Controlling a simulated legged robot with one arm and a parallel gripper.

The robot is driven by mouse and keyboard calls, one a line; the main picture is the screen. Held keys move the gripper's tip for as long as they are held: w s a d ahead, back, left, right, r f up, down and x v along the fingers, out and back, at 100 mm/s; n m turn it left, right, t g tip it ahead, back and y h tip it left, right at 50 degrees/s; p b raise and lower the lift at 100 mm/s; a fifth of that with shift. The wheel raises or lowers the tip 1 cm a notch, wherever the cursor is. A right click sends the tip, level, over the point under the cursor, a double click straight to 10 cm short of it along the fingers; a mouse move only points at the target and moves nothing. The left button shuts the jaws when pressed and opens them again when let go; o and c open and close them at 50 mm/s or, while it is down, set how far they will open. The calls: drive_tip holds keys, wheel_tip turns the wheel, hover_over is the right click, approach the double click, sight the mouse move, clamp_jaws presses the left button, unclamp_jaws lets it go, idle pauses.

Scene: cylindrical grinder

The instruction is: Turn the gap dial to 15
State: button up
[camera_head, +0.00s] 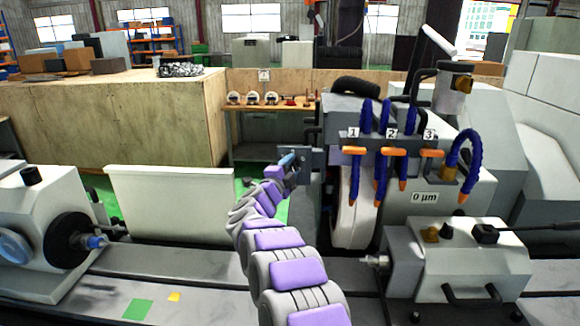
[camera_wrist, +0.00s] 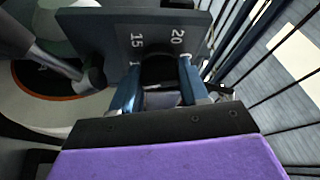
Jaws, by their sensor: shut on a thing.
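The gap dial's grey plate (camera_wrist: 90,35) stands close ahead in the wrist view, with the numbers 15 and 20 readable and other marks partly covered. Its dark knob (camera_wrist: 158,68) sits between the blue fingers of my gripper (camera_wrist: 158,82), which is shut on it. Which number the dial points to cannot be told. In the head view my gripper (camera_head: 290,162) is at the small grey plate (camera_head: 318,158) on the left side of the grinder head. The knob is hidden there. A label on the grinder (camera_head: 424,197) reads 0 µm.
Blue hoses with orange nozzles (camera_head: 353,150), tagged 1, 2 and 3, hang right of the plate. The grinding wheel (camera_head: 352,215) stands below them. A headstock (camera_head: 50,225) is at left, and a grey block with levers (camera_head: 460,262) at right.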

drive_tip(key=m+g+y+p, duration=0.1)
drive_tip(key=m+g+p, duration=0.1)
drive_tip(key=m, duration=0.3)
drive_tip(key=m+y+p, duration=0.1)
drive_tip(key=m, duration=0.1)
drive_tip(key=m+g+p, duration=0.1)
drive_tip(key=m, duration=0.2)
drive_tip(key=shift+d+f+g+y, duration=0.2)
drive_tip(key=shift+g+y, duration=0.1)
drive_tip(key=shift+y, duration=0.1)
drive_tip(key=shift+a, duration=0.1)
idle(0.3)
drive_tip(key=o, duration=1)
drive_tip(key=shift+a, duration=0.15)
drive_tip(key=shift+o, duration=0.2)
drive_tip(key=shift+r, duration=0.2)
drive_tip(key=b+v, duration=0.1)
drive_tip(key=v, duration=1.6)
